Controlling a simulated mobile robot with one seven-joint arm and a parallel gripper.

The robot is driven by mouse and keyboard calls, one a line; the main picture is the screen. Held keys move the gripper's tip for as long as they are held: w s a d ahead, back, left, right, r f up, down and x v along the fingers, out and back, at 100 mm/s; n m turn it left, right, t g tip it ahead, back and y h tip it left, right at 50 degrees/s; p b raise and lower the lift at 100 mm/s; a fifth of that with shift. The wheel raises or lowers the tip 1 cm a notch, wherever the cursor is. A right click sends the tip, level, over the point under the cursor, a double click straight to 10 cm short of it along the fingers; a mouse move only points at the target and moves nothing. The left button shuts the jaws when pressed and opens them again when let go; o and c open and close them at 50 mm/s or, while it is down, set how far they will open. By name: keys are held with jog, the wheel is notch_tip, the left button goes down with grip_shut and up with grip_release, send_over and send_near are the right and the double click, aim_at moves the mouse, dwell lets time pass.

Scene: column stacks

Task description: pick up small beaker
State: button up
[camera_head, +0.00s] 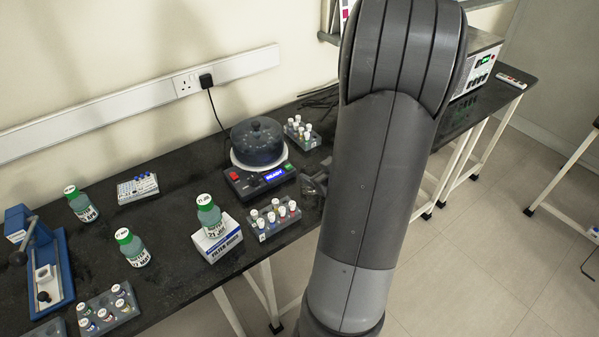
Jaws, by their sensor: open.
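I cannot make out a small beaker in this view. My arm rises through the middle of the picture and covers part of the bench behind it. A small part of my gripper (314,186) seems to show as grey pieces at the arm's left edge, over the bench's front edge. It is just right of a rack of small vials (276,219). Most of the gripper is hidden behind the arm, and I see nothing held in it.
The black bench (165,232) carries a hotplate with a dark round vessel (257,142), a second vial rack (302,132), green-capped bottles (131,247), a filter box (218,240) with a bottle on top, and a blue press (41,262).

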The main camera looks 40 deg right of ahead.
aim_at(306, 169)
jog(key=s+f+t+y, duration=0.2)
jog(key=s+f, duration=0.1)
jog(key=shift+s+d+f+m+t, duration=0.2)
jog(key=shift+s+m+t, duration=0.1)
jog(key=shift+m, duration=0.1)
jog(key=x, duration=0.5)
jog(key=shift+w+a, duration=0.1)
jog(key=shift+w, duration=0.1)
jog(key=shift+d+x, duration=0.15)
jog(key=shift+x, duration=1.2)
jog(key=shift+d+x, duration=0.1)
jog(key=shift+x, duration=1.25)
jog(key=shift+c, duration=0.4)
jog(key=c, duration=1)
jog(key=shift+r, duration=0.25)
